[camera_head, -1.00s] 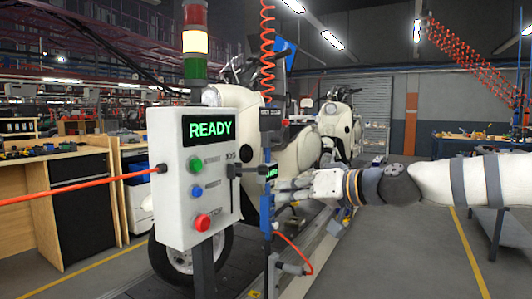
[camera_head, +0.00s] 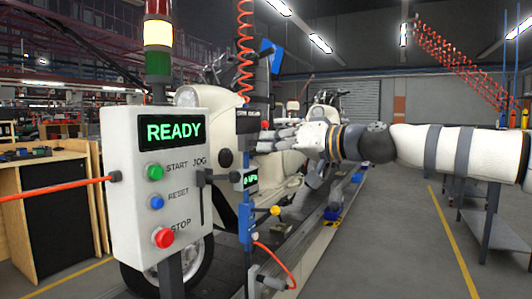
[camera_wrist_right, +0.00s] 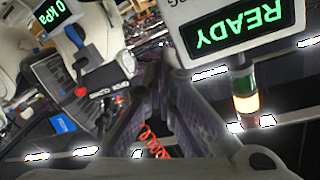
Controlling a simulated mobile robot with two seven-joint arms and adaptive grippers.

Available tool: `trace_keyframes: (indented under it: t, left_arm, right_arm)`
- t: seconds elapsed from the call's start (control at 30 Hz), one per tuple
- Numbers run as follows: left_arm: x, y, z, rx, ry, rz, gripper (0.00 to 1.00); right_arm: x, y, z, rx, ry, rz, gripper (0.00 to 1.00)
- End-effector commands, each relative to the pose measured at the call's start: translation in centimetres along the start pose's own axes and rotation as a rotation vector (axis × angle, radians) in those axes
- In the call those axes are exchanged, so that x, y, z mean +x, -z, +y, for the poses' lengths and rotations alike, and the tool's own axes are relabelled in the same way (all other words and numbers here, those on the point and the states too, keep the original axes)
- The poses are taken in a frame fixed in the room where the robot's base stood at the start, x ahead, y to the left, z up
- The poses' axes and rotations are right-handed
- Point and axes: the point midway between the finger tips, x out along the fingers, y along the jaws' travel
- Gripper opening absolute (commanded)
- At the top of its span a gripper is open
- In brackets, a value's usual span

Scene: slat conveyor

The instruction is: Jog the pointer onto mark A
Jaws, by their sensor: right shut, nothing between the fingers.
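The white control box (camera_head: 120,235) stands at the left in the head view, its display (camera_head: 174,130) reading READY. It has a green START button (camera_head: 154,172), a blue RESET button (camera_head: 156,202) and a red STOP button (camera_head: 163,238). A JOG label and a black lever (camera_head: 202,205) are at its right edge. My right gripper (camera_head: 264,140) points left, right of the box and above the small gauge (camera_head: 250,181). In the wrist view its fingers (camera_wrist_right: 172,62) are together and empty, near the upside-down READY display (camera_wrist_right: 240,27). I cannot make out the pointer or mark A. My left gripper is out of view.
A signal tower (camera_head: 158,32) with its middle lamp lit stands above the box. A coiled red hose (camera_head: 245,50) hangs behind it. A cream scooter and the conveyor run behind the gauge. A red hose (camera_head: 60,188) reaches the box's left side. Open floor lies at the right.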

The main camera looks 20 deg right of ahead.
Motion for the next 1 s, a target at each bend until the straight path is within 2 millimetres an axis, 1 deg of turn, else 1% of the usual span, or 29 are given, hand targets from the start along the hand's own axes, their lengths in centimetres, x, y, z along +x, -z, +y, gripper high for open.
trace_keyframes:
  t: [0.03,0.3,0.33,0.43,0.5,0.6,0.7,1.0]
  left_arm:
    - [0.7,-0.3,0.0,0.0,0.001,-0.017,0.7]
    - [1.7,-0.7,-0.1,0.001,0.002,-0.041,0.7]
    - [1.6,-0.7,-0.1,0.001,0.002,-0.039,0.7]
    - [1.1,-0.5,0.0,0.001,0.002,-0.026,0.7]
    - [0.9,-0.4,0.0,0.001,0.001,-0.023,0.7]
    - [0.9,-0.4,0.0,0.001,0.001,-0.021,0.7]
    - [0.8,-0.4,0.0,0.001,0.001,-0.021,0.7]
    - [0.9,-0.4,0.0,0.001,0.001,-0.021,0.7]
  right_arm:
    - [1.5,-0.8,0.5,0.002,-0.005,-0.011,0.0]
    - [7.3,-0.7,0.4,0.003,-0.003,-0.007,0.0]
    - [7.4,-0.8,0.3,0.004,-0.002,-0.006,0.0]
    - [6.3,-2.0,0.0,0.004,0.0,-0.002,0.0]
    - [6.0,-2.9,0.1,0.002,0.0,-0.002,0.0]
    - [5.8,-3.6,0.1,0.001,-0.001,-0.001,0.0]
    - [5.7,-3.9,0.1,0.001,-0.001,-0.002,0.0]
    - [5.8,-4.0,0.1,0.001,-0.001,-0.002,0.0]
